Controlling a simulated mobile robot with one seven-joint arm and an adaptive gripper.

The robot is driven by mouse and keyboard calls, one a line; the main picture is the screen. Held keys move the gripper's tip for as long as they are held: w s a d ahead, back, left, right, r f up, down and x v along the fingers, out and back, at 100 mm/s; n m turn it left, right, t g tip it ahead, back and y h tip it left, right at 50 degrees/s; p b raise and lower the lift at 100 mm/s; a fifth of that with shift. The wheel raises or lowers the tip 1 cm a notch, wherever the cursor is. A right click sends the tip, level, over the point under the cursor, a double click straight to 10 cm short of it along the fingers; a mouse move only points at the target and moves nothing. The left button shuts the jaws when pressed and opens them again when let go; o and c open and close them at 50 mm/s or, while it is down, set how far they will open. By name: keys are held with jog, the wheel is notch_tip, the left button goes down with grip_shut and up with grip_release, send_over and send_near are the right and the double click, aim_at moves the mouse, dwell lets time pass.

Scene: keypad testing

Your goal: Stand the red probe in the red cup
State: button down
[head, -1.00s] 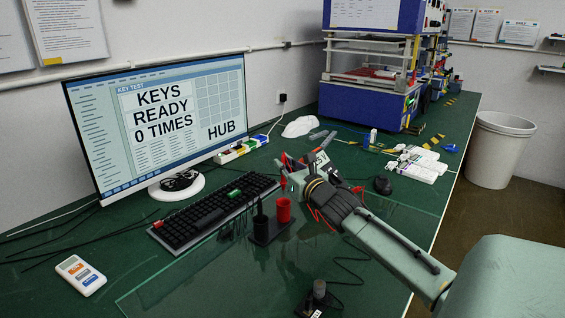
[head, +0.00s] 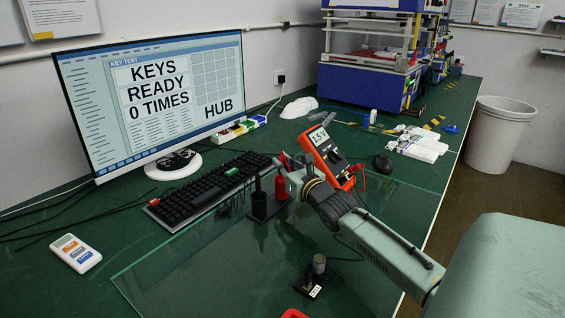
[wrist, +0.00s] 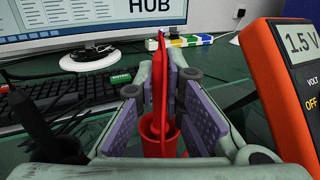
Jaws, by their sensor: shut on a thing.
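The red probe (wrist: 164,80) is pinched upright between the purple pads of my gripper (wrist: 172,95) in the wrist view. The red cup (wrist: 152,146) is directly below. The probe's lower end appears to be inside the cup's rim, though its tip is hidden. In the head view, my gripper (head: 289,182) is beside the red cup (head: 281,191) at its right, and the probe is mostly hidden by the gripper.
The black cup (head: 261,206) with a black probe stands left of the red one. An orange multimeter (head: 331,158) reading 1.5 V stands just behind the arm. A keyboard (head: 205,190) and monitor (head: 150,100) lie left. The glass mat (head: 215,265) in front is mostly clear.

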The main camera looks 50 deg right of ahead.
jog(key=c, duration=1.6)
grip_release()
jog(key=shift+r, duration=0.15)
notch_tip(320, 180, up, 10)
jog(key=shift+f, duration=0.1)
jog(key=shift+f, duration=0.1)
